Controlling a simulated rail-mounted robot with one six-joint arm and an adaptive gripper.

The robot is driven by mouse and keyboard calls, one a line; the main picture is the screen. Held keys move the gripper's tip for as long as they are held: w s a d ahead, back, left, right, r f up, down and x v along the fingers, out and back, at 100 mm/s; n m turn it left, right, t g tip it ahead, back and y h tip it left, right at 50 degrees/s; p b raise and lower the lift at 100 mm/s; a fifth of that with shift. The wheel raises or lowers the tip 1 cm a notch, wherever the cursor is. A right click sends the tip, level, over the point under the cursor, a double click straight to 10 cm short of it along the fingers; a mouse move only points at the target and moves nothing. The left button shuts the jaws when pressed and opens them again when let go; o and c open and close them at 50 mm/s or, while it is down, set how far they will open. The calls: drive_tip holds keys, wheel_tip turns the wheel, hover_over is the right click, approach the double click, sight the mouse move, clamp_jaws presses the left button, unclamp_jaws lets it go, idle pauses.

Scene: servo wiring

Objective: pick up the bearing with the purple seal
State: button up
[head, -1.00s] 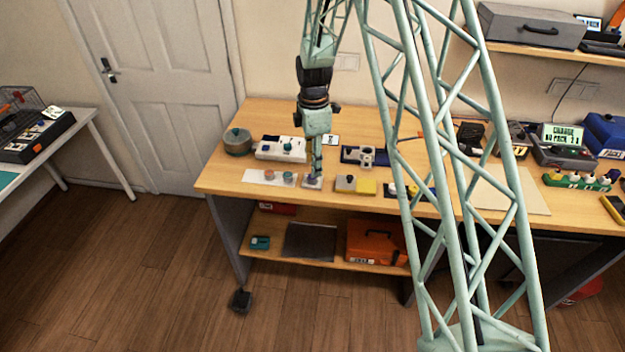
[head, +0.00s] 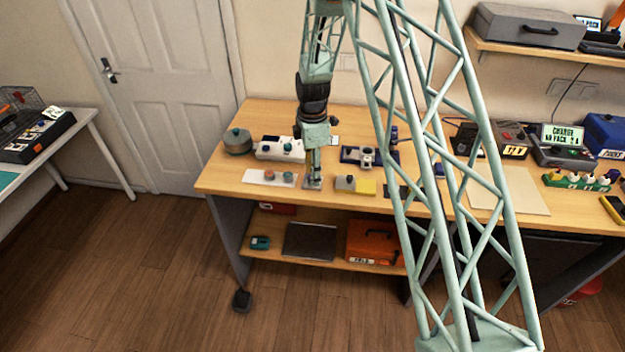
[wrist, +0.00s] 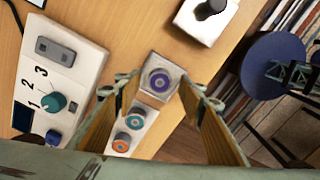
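The bearing with the purple seal (wrist: 160,82) lies flat on a small pale block in the wrist view, between my spread fingers. My gripper (wrist: 158,90) is open, with one finger on either side of the bearing and gaps visible beside it. In the head view my gripper (head: 314,184) points straight down, low over the front of the workbench, and mostly hides this bearing. A teal-sealed bearing (wrist: 135,121) and an orange-sealed bearing (wrist: 121,146) lie on a white plate just beside it. The plate also shows in the head view (head: 256,177).
A white box with a teal knob and numbers (wrist: 77,70) stands behind the bearings. A grey-and-yellow block (head: 365,187) stands to the right of my gripper. The workbench's front edge (head: 225,193) is close by.

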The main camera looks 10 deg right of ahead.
drive_tip(key=shift+f, duration=0.4)
drive_tip(key=shift+c, duration=0.2)
drive_tip(key=c, duration=0.9)
drive_tip(key=shift+c, duration=0.2)
drive_tip(key=shift+r, duration=0.2)
drive_tip(key=shift+r, duration=1.6)
drive_tip(key=s+d+r+b, duration=0.1)
drive_tip(key=s+d, duration=0.1)
drive_tip(key=s, duration=1.4)
drive_tip(key=shift+r, duration=0.2)
drive_tip(key=shift+w, duration=0.1)
